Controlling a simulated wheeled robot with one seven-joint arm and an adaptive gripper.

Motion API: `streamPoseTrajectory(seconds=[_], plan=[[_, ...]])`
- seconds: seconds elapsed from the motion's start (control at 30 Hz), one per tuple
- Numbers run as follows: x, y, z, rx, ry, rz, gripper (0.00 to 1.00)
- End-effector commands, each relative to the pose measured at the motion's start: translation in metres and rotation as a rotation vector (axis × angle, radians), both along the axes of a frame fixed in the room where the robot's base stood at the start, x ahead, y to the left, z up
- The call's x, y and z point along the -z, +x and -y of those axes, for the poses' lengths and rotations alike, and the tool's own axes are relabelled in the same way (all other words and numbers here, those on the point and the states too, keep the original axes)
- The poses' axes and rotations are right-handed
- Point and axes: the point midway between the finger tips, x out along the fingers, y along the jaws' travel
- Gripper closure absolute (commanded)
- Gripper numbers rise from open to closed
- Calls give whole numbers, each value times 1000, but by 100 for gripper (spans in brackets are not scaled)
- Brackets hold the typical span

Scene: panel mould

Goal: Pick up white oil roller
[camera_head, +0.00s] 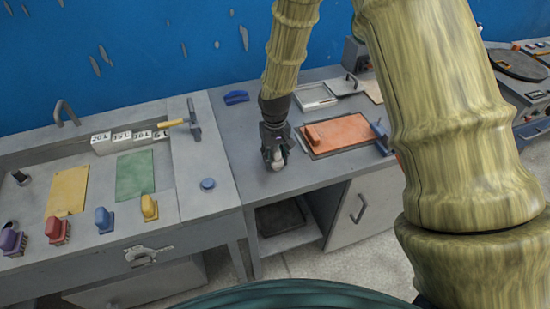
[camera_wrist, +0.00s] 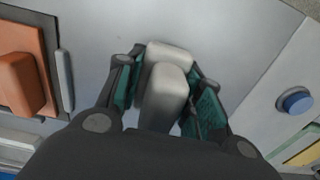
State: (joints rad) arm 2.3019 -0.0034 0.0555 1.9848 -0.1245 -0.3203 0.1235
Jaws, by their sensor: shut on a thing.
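The white oil roller (camera_wrist: 165,90) is between the fingers of my gripper (camera_wrist: 163,105) in the wrist view, with a finger pad against each side. In the head view my gripper (camera_head: 275,148) points down over the grey bench, left of the orange panel, and a small pale part of the roller (camera_head: 278,163) shows at its tips. My gripper is shut on the roller. The fingers hide part of it, and I cannot tell whether it touches the bench.
An orange panel (camera_head: 350,132) with an orange block on it lies right of my gripper. A blue button (camera_head: 208,184) and a hammer (camera_head: 192,120) are to the left. A blue item (camera_head: 236,97) lies behind. The bench's front edge (camera_head: 300,186) is close.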

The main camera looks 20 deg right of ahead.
Motion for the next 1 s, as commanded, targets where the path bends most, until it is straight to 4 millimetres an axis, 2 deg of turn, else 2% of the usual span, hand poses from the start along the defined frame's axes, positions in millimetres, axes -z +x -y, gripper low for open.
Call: streamPoseTrajectory(seconds=[0.33, 0.57, 0.8, 1.0], plan=[[-28, -2, 0, 0, 0, 1, 90], [-31, -46, 2, 0, 0, 0, 90], [-36, -101, 6, 0, 0, 1, 90], [-40, -136, 7, 0, 0, 1, 90]])
